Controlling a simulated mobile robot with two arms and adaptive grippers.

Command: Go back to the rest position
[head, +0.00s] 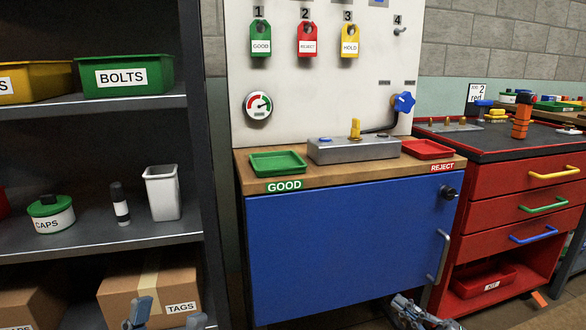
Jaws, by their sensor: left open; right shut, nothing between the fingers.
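My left gripper (167,317) shows at the bottom left edge, in front of the box marked TAGS. Its two fingertips stand apart with nothing between them. My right gripper (424,316) shows at the bottom, right of centre, in front of the lower part of the blue cabinet (340,245). It is shut and holds nothing. Most of both arms is below the frame.
A dark shelf (105,247) on the left holds a green BOLTS bin (125,88), a CAPS jar (50,215), a white container (163,200) and the TAGS box (150,285). A red drawer cart (520,190) stands right of the blue cabinet.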

